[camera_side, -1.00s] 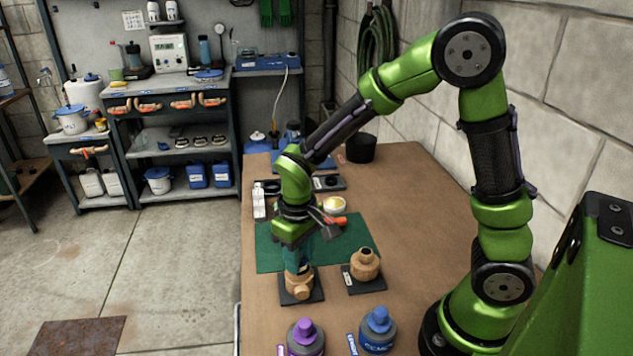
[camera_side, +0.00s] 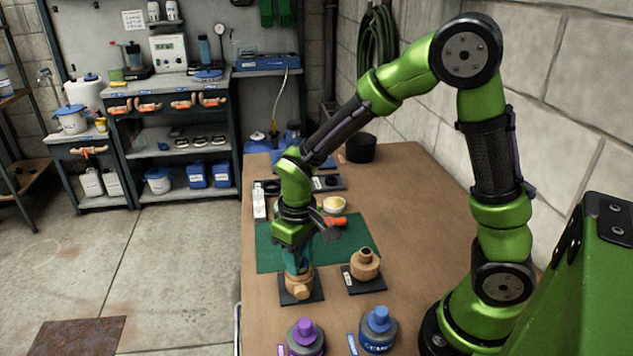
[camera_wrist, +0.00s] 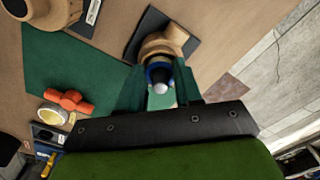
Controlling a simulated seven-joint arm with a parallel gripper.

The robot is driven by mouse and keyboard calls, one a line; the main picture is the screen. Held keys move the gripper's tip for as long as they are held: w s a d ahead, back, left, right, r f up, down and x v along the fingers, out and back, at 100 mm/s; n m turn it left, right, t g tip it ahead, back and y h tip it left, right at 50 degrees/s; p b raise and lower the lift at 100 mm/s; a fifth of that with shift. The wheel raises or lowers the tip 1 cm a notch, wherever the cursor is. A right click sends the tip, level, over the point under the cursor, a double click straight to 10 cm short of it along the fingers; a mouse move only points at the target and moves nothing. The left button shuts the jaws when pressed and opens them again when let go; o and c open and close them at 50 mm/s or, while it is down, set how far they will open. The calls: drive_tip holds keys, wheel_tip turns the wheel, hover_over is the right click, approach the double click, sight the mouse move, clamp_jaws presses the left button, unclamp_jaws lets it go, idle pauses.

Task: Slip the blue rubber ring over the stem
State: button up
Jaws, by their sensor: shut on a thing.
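A tan valve body (camera_side: 299,288) stands on a black plate on the green mat's near edge; it also shows in the wrist view (camera_wrist: 166,42). My gripper (camera_side: 299,262) is directly above it, pointing down. In the wrist view, my gripper's teal fingers (camera_wrist: 160,88) are shut on the blue rubber ring (camera_wrist: 157,68). The ring lines up with the dark stem opening of the valve; I cannot tell whether it is around the stem or just above it. In the side view the fingers hide the ring and the stem.
A second tan fitting (camera_side: 365,264) on a black plate stands close on the right. An orange-handled part (camera_side: 335,221) and a small bowl (camera_side: 334,204) lie behind. Purple-capped (camera_side: 306,338) and blue-capped (camera_side: 378,330) bottles stand in front. The table's right side is clear.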

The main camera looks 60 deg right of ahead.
drive_tip(key=o, duration=1)
drive_tip(key=shift+o, duration=0.6)
drive_tip(key=o, duration=0.3)
drive_tip(key=shift+r, duration=0.1)
drive_tip(key=shift+r, duration=3.95)
